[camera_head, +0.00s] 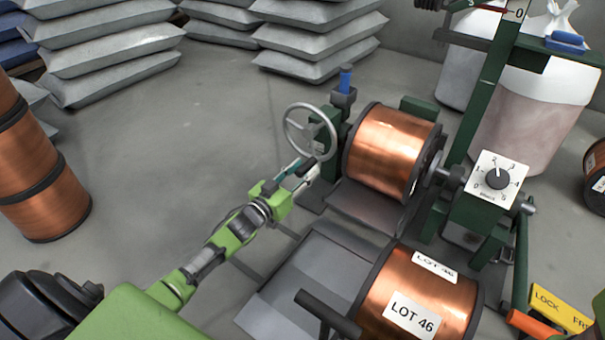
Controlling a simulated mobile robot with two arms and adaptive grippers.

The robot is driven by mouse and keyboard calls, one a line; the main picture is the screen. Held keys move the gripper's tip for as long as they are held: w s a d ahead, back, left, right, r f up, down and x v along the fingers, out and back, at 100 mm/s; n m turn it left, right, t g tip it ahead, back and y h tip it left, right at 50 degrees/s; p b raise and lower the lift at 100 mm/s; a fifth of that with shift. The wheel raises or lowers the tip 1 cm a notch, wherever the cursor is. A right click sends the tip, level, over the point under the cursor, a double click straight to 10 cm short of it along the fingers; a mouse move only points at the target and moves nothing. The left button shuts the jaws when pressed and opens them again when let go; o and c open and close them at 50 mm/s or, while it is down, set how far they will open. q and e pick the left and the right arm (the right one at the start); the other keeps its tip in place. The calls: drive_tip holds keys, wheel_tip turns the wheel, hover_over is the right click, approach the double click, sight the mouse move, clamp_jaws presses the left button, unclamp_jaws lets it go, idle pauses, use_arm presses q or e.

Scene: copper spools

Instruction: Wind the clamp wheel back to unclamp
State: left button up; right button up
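The clamp wheel (288,128) is a grey spoked handwheel on the left side of a green stand. It faces left, toward my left arm. My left gripper (309,167) is at the wheel's lower rim, its fingertips touching or very close to it. The two fingers show as separate pieces, but I cannot tell whether they are closed around the rim. A copper spool (388,150) with dark flanges sits in the stand just right of the wheel. My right gripper is not in view.
A second copper spool (423,295) labelled LOT 46 lies in front, beside a grey plate (290,280). A numbered dial (498,178) is on the green frame at right. Stacked copper spools (45,195) stand at left, grey sacks (315,35) behind. The floor at centre left is clear.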

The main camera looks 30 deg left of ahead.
use_arm(q)
clamp_jaws()
